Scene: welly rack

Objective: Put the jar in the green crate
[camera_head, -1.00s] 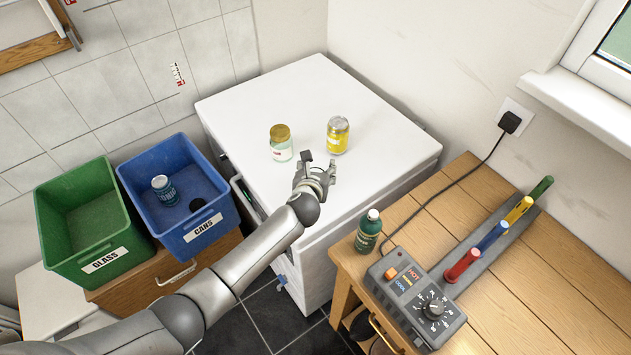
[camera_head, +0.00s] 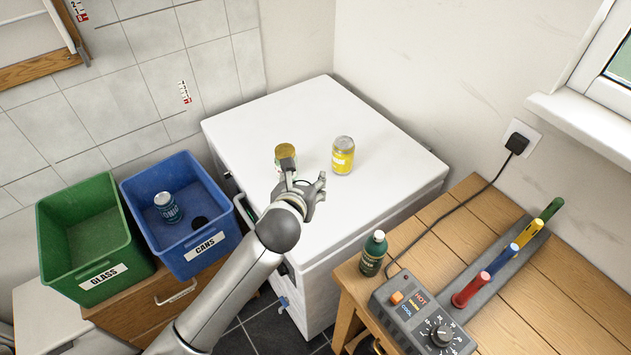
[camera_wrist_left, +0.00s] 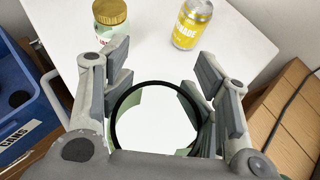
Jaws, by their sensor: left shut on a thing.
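The jar (camera_head: 284,151), with a gold lid and pale label, stands upright on the white appliance top; my gripper partly hides it in the head view. It also shows in the left wrist view (camera_wrist_left: 110,14), beyond the fingers and apart from them. My left gripper (camera_head: 305,173) is over the front of the top. In the left wrist view its fingers (camera_wrist_left: 160,78) sit on either side of a dark-rimmed round thing (camera_wrist_left: 155,84) with pale green sides, and it is shut on that. The green crate (camera_head: 131,259), labelled GLASS, is at the left. My right gripper is not in view.
A yellow can (camera_head: 343,156) stands right of the jar. A blue crate (camera_head: 181,256) labelled CANS, holding a can (camera_head: 166,208), adjoins the green crate. A green bottle (camera_head: 373,254) and a control box (camera_head: 421,315) are on the wooden bench (camera_head: 467,222).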

